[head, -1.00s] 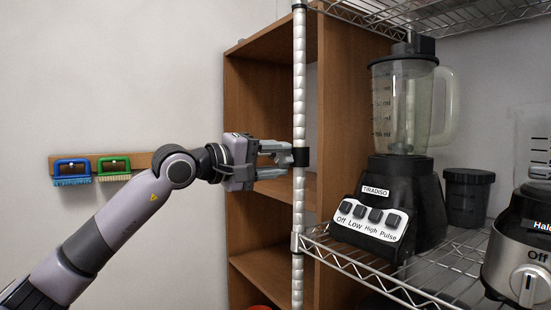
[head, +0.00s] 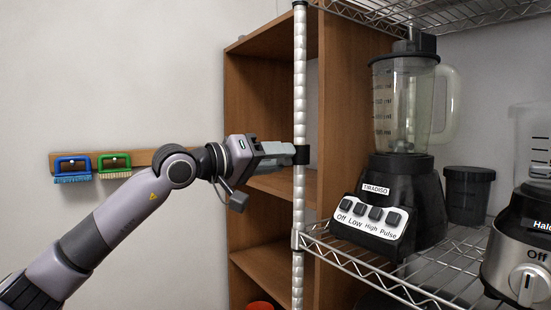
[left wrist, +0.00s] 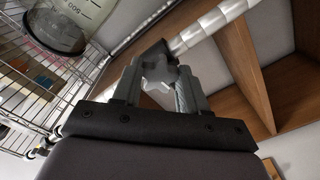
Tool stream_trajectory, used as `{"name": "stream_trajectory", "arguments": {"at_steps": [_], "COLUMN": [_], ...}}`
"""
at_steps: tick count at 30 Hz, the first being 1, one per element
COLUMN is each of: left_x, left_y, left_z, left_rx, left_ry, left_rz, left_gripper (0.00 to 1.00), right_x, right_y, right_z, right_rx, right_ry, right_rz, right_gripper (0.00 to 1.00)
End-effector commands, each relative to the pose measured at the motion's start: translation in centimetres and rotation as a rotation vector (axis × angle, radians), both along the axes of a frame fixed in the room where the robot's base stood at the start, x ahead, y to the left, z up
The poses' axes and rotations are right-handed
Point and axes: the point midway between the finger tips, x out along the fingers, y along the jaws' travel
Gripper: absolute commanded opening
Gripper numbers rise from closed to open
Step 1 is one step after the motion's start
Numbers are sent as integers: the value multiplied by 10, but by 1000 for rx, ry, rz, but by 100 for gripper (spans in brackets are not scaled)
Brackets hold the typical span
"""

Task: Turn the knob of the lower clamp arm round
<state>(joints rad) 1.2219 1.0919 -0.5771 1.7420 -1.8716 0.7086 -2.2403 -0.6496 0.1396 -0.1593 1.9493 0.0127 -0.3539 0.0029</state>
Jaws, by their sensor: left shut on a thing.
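The lower clamp arm is a small dark clamp (head: 302,155) around the silver rack post (head: 299,90). Its grey star-shaped knob (left wrist: 160,68) shows in the left wrist view between my left gripper's fingers. My left gripper (head: 288,154) points right at the clamp and is shut on the knob. In the left wrist view the left gripper (left wrist: 158,85) has one finger on each side of the knob. The knob is hidden by the fingers in the head view. My right gripper is not in view.
A wooden shelf unit (head: 258,95) stands behind the post. Right of it, a wire shelf (head: 385,283) carries a black blender (head: 400,195), a dark cup (head: 468,195) and a second blender (head: 525,250). Blue (head: 72,168) and green brushes (head: 114,165) hang on the left wall.

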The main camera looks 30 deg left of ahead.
Motion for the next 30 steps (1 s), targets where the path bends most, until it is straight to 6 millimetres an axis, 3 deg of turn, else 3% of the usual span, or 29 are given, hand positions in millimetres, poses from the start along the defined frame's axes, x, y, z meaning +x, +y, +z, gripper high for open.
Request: {"name": "stream_trajectory", "arguments": {"at_steps": [12, 13, 15, 25, 30], "left_x": [0, 0, 0, -3, -20], "left_y": [0, 0, 0, 2, 9], "left_z": [0, 0, 0, -1, -3], "left_rx": [5, 4, 4, 4, 6], "left_ry": [-2, -3, -3, -3, -4], "left_rz": [0, 1, 1, 1, 3], "left_gripper": [12, 52, 68, 68, 68], "right_x": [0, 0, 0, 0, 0], "right_y": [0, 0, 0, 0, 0], "right_z": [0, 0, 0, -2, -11], "right_rx": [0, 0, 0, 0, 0], "right_ry": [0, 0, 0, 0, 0], "right_rz": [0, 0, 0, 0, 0], "right_gripper": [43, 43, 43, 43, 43]}}
